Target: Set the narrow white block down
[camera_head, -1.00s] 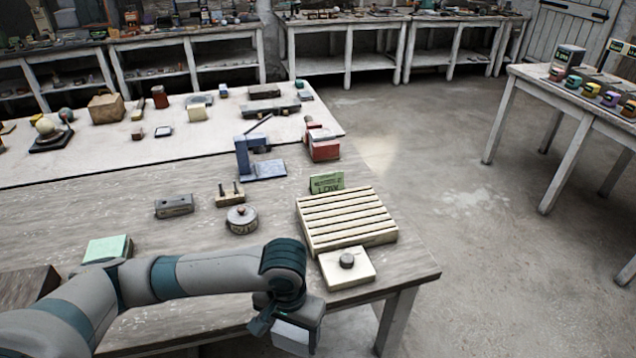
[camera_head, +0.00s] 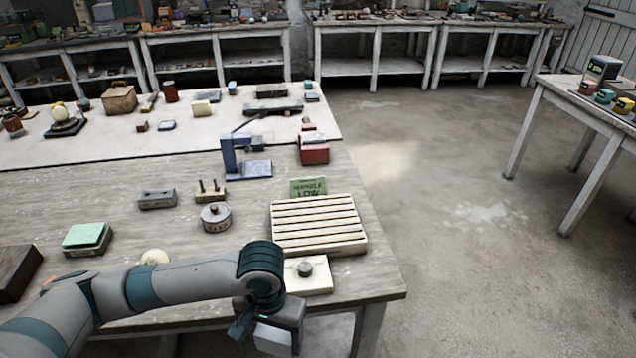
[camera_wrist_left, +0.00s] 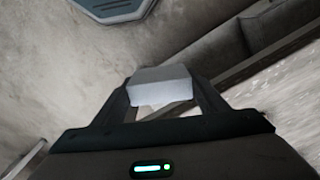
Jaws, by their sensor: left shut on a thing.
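The narrow white block (camera_wrist_left: 162,86) is between the two dark fingers of my left gripper (camera_wrist_left: 160,98) in the left wrist view. The gripper is shut on it, and the fingers hide part of its sides. In the head view my left gripper (camera_head: 268,322) is at the front edge of the near table (camera_head: 190,292), beside the white plate with a dark knob. In the wrist view floor shows beyond the block, with a table edge to the right. My right gripper is not in view.
A slatted cream rack (camera_head: 318,226) and the white plate (camera_head: 318,281) stand near the table's right front corner. A green card (camera_head: 308,187), a round lidded tin (camera_head: 215,216), a grey block (camera_head: 157,199) and a mint-topped box (camera_head: 87,238) stand around. Bare tabletop lies between them.

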